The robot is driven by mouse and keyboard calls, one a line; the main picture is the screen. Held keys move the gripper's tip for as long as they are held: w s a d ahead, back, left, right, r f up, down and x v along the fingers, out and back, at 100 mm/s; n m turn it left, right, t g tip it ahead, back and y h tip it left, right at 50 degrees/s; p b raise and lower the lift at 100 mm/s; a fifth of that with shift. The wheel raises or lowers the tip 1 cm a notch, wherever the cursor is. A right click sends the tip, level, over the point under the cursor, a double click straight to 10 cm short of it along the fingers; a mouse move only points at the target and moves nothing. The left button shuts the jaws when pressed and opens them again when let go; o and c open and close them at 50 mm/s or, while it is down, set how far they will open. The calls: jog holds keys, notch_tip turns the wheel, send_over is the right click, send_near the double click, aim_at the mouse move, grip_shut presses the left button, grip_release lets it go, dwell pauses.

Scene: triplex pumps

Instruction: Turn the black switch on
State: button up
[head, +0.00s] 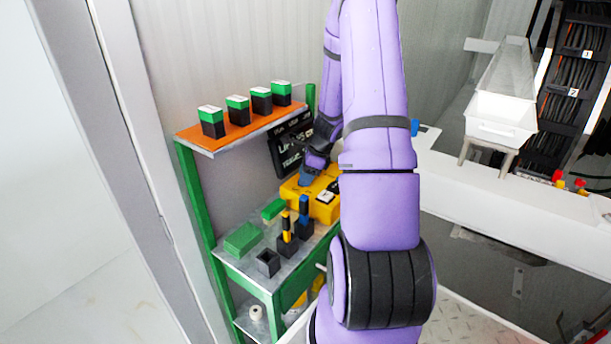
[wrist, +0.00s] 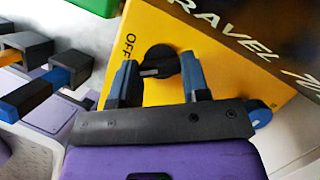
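The black switch (wrist: 159,63) is a round knob on the face of a yellow box (wrist: 215,60), with a pale mark at its left side. The word OFF is printed on the box to the upper left of the knob. In the wrist view my gripper (wrist: 160,68) is open, one blue-and-black finger on each side of the knob. I cannot tell whether the fingers touch it. In the head view my gripper (head: 307,178) is at the left part of the yellow box (head: 325,208), and the switch is hidden there.
A blue knob (wrist: 258,116) is on the box at right. The box stands on a green-framed shelf (head: 262,278) with a green block (head: 242,240) and black holders (head: 268,262). An orange shelf (head: 240,131) with several green-and-black blocks is above. A dark sign (head: 287,150) is behind.

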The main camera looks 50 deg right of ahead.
jog(key=shift+c, duration=0.9)
jog(key=n+g, duration=0.1)
jog(key=n, duration=0.1)
jog(key=n+y, duration=0.1)
jog(key=n, duration=0.2)
jog(key=shift+w+d+g, duration=0.1)
jog(key=shift+w+g, duration=0.05)
jog(key=shift+g, duration=0.25)
jog(key=o, duration=0.9)
